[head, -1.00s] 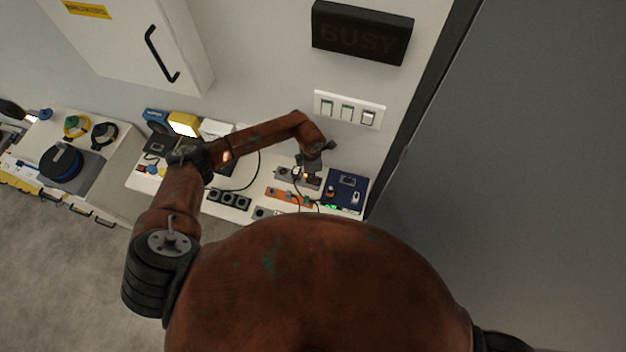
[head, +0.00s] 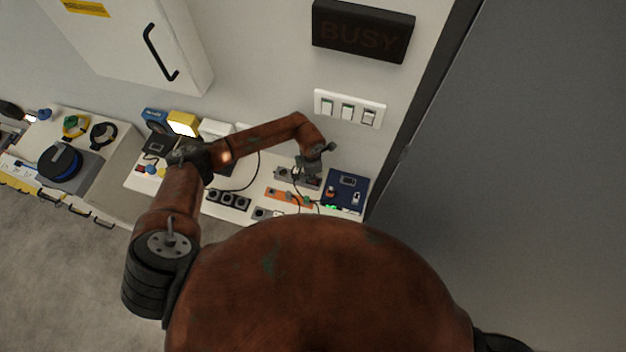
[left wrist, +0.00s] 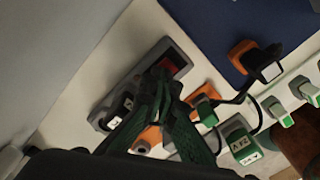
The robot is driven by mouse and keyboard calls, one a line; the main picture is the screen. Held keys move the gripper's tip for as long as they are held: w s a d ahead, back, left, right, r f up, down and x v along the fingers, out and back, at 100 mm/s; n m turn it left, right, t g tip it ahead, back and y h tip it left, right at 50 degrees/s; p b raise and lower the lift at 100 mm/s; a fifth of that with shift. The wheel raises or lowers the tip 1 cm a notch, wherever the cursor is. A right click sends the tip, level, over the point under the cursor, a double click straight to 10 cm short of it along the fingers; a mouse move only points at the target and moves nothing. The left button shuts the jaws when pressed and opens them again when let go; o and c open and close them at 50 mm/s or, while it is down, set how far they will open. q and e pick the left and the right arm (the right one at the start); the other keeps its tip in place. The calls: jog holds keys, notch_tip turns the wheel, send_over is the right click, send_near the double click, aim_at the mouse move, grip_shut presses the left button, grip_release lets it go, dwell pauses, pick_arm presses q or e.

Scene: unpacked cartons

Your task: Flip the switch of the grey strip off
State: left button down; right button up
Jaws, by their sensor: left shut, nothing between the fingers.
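The grey strip (left wrist: 182,58) lies on the white bench top. It carries a dark red switch (left wrist: 172,66) near one end and black plugs near the other. In the head view the grey strip (head: 283,173) is partly covered by my left gripper (head: 309,176). In the left wrist view my left gripper (left wrist: 160,82) is shut and empty, its fingertips over the strip beside the switch. Whether they touch it I cannot tell. The switch looks dark and unlit. My right gripper is not in view.
An orange strip (head: 277,193) with plugs and cables lies in front of the grey one. A blue box (head: 346,188) stands to the right. Wall switches (head: 348,109) are above the bench. A dark cable (head: 237,189) runs along the bench to the left.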

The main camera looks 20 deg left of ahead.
pick_arm(q)
jog(key=shift+r+p, duration=1.9)
jog(key=shift+r, duration=1.55)
jog(key=shift+f, duration=0.1)
